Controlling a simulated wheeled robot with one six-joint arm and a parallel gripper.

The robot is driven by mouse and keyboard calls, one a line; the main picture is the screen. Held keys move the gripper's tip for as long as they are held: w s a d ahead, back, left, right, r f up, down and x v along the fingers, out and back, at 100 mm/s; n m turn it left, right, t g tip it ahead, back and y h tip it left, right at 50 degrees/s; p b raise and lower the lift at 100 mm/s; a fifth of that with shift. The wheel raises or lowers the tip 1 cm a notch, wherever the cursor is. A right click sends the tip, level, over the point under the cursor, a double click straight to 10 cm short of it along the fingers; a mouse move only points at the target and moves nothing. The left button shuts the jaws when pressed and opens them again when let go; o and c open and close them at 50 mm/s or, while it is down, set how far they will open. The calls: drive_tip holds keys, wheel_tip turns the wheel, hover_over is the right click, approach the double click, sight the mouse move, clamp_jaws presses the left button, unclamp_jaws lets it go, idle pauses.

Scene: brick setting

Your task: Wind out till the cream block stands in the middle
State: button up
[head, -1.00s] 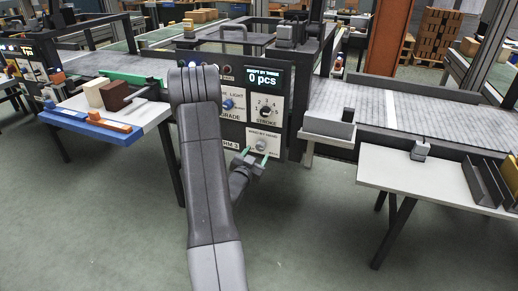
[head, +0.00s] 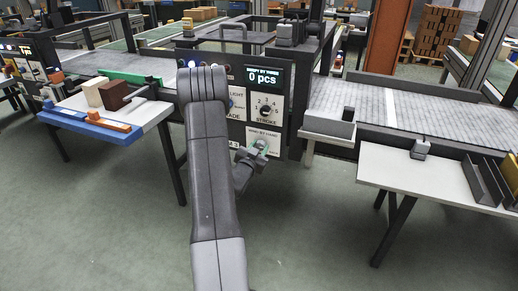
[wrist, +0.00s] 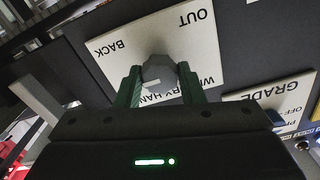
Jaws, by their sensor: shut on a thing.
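The cream block (head: 92,92) stands at the left on a white side table (head: 150,113), next to a brown block (head: 115,95). My gripper (head: 259,149) is at the "wind by hand" plate (head: 272,137), low on the dark machine front. In the wrist view my gripper (wrist: 162,85) has its green fingers shut on the grey winding knob (wrist: 160,72), one on each side. The plate (wrist: 125,45) shows the words OUT and BACK, upside down in that view. My arm hides part of the machine front in the head view.
A display (head: 264,78) reads 0 pcs above the stroke dial (head: 265,108). A blue rail (head: 85,128) with orange pieces runs along the side table's front. A white table (head: 400,178) stands at the right. The floor in front is clear.

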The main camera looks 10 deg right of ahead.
drive_tip(key=n+b, duration=0.2)
drive_tip(key=n, duration=0.1)
drive_tip(key=shift+f+n+b, duration=0.1)
drive_tip(key=shift+n+b, duration=0.2)
drive_tip(key=n+b, duration=0.1)
drive_tip(key=n, duration=0.2)
drive_tip(key=shift+n, duration=0.3)
drive_tip(key=n, duration=0.3)
drive_tip(key=shift+n, duration=2.2)
drive_tip(key=o, duration=1)
drive_tip(key=shift+a, duration=0.1)
